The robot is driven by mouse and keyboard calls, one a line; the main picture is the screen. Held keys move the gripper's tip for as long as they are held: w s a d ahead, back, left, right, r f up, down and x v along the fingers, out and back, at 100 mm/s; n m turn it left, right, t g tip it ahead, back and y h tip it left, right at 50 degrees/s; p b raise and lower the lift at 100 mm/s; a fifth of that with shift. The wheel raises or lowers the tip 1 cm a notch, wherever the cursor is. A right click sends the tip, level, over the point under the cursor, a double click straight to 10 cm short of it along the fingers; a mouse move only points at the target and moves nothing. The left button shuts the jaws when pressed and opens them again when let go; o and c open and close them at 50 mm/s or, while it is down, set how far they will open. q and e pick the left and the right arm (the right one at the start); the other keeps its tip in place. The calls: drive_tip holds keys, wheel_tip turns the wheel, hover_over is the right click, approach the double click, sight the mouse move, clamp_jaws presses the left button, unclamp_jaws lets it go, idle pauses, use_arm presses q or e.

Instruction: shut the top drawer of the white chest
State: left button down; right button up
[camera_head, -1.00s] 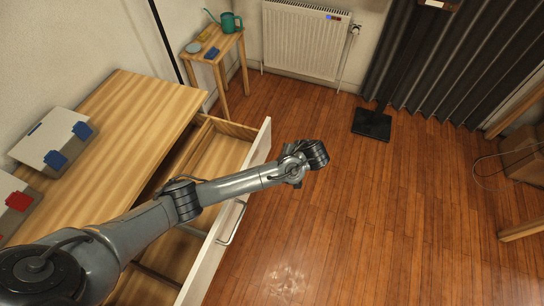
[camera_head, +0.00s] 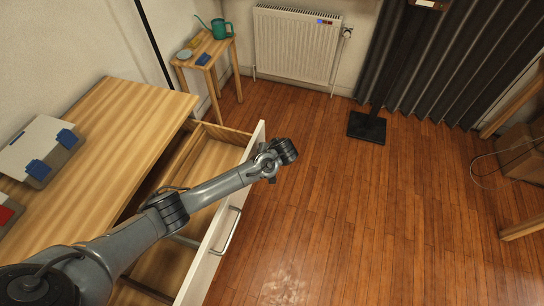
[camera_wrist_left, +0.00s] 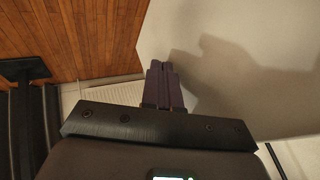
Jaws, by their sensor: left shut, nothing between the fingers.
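The chest (camera_head: 120,120) has a wood-grained top and stands at the left of the head view. Its open drawer has a white front (camera_head: 212,262) with a metal handle (camera_head: 228,232), and the wooden inside (camera_head: 215,160) shows empty where visible. My left arm reaches across the open drawer, with its wrist end just beyond the front's far part. In the left wrist view my left gripper (camera_wrist_left: 163,70) is shut and empty, beside a pale surface (camera_wrist_left: 240,40) that looks like the drawer front. Contact cannot be told. My right gripper is not in view.
Binders with blue clips (camera_head: 40,150) lie on the chest top. A small wooden stand (camera_head: 222,52) with a green watering can (camera_head: 221,29) is behind. A radiator (camera_head: 295,45) and a black stand base (camera_head: 367,127) are further back.

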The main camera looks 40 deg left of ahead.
use_arm(q)
drive_tip(key=shift+a, duration=0.3)
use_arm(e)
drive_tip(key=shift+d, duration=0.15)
use_arm(q)
drive_tip(key=shift+s+a, duration=0.1)
drive_tip(key=shift+a, duration=0.05)
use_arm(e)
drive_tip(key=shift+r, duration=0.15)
